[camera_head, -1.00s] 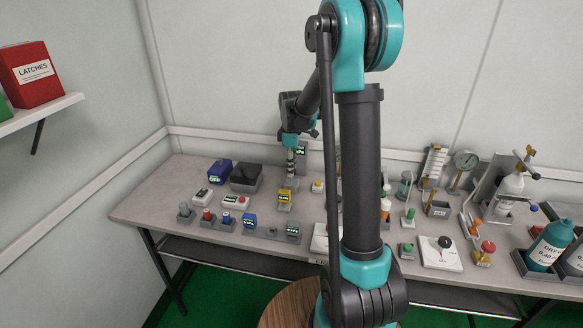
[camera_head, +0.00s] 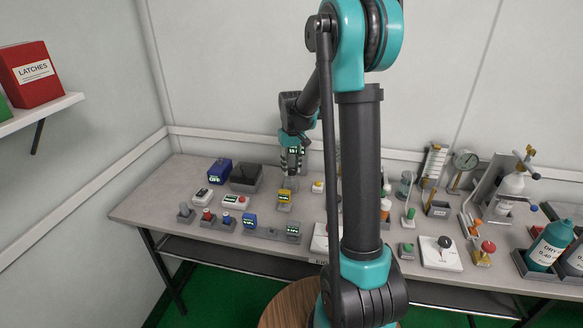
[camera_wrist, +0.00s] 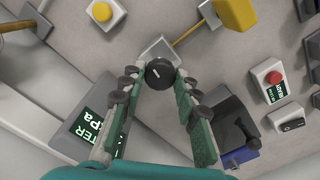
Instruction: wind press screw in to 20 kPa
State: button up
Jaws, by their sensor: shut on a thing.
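In the wrist view a round black knob (camera_wrist: 160,73) with a white pointer mark sits at the tips of my gripper (camera_wrist: 159,78). A light grey block (camera_wrist: 157,48) shows just beyond the knob. A grey meter (camera_wrist: 72,132) with a green-lit display marked kPa lies to the left, partly behind a finger; its number is hidden. In the head view my gripper (camera_head: 291,165) points down at the back of the bench, with a small lit display behind it, too small to read.
In the wrist view a yellow button box (camera_wrist: 100,12), a yellow device (camera_wrist: 235,12) on a rod and a red-button box (camera_wrist: 272,78) stand around the knob. A dark box (camera_head: 246,178) stands left of my gripper on the bench (camera_head: 150,205).

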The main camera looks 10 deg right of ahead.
aim_at(292, 169)
jog(key=m, duration=0.4)
jog(key=shift+m, duration=0.3)
jog(key=m, duration=0.3)
jog(key=shift+m, duration=0.3)
jog(key=m, duration=0.4)
jog(key=shift+w, duration=0.1)
jog(key=shift+m, duration=1.9)
jog(key=o, duration=1.2)
notch_tip(292, 169, up, 12)
jog(key=shift+r, duration=0.1)
